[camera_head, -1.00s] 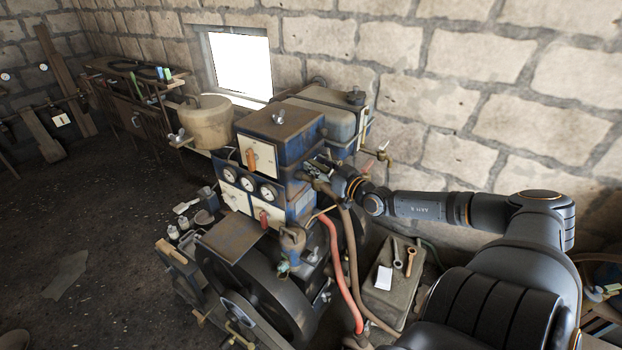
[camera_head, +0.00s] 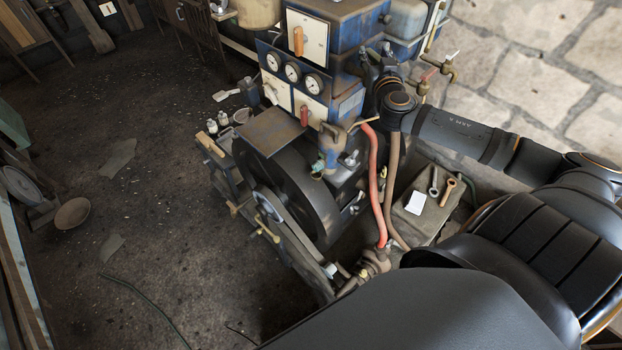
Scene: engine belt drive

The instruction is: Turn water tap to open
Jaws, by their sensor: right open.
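Brass taps (camera_head: 446,68) with a pale lever stick out at the right of the grey tank, behind my right arm. I cannot tell for sure which fitting is the water tap. My right gripper (camera_head: 374,58) is open, fingers pointing up, close to the right side of the blue engine (camera_head: 345,62). It is left of those taps and apart from them. The fingers are small and dark, and I cannot tell whether they touch the engine. Another brass fitting (camera_head: 373,263) sits low, at the end of the red hose (camera_head: 374,190). My left gripper is out of view.
A large dark wheel (camera_head: 318,190) and several gauges (camera_head: 292,72) are on the engine's front. The floor (camera_head: 160,200) at the left is mostly open.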

